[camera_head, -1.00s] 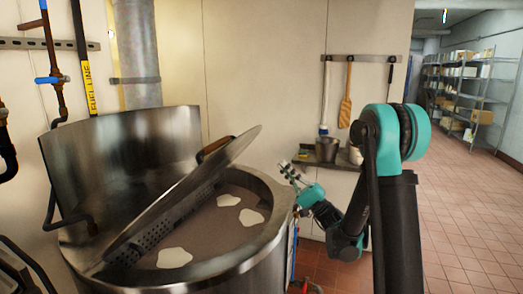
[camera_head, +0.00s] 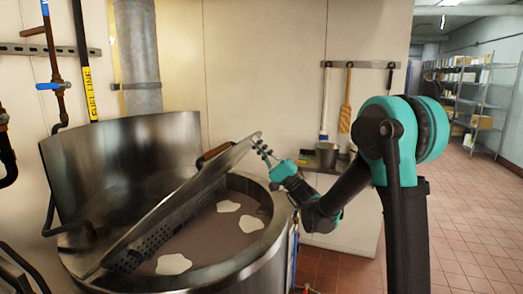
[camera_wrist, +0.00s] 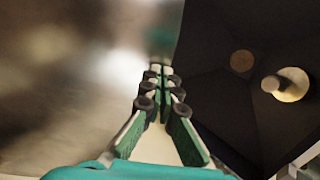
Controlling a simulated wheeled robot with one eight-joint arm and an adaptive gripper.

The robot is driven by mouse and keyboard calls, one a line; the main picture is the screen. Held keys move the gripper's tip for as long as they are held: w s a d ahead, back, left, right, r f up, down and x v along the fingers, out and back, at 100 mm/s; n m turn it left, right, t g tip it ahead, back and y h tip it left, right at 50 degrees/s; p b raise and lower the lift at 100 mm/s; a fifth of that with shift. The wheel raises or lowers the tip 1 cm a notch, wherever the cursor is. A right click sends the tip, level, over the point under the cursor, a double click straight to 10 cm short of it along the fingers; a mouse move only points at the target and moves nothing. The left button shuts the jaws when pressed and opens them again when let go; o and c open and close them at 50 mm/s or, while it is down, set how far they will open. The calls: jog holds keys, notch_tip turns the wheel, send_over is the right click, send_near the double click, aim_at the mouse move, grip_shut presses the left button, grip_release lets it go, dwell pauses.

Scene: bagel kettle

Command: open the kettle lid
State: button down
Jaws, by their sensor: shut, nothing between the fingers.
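The kettle (camera_head: 272,238) is a large round steel vessel with murky liquid and several pale patches inside. Its steel lid (camera_head: 180,205) stands tilted, low on the left and raised on the right, so the opening shows. A brown handle (camera_head: 213,154) is on the lid's upper side. My gripper (camera_head: 262,150) is at the lid's raised right edge, above the kettle's right rim; I cannot tell whether it touches the lid. In the wrist view my gripper's fingers (camera_wrist: 161,80) are together with nothing between them. A blurred metallic surface lies left of them.
A curved steel guard (camera_head: 120,150) stands behind the kettle. Pipes run up the left wall. Tiled floor (camera_head: 465,220) is open at the right.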

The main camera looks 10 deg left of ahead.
dwell(0.3)
jog(key=shift+a+r, duration=0.35)
jog(key=shift+r, duration=0.1)
jog(key=w+a+r+h, duration=0.1)
jog(key=a+r, duration=0.3)
jog(key=a, duration=0.4)
jog(key=w+a+r+g+h, duration=0.1)
jog(key=w+a+r+h, duration=0.1)
jog(key=a, duration=0.6)
jog(key=w+a+r+h, duration=0.1)
jog(key=a+r+h, duration=0.2)
jog(key=a+r, duration=0.4)
jog(key=shift+w+a, duration=0.4)
jog(key=shift+a, duration=0.05)
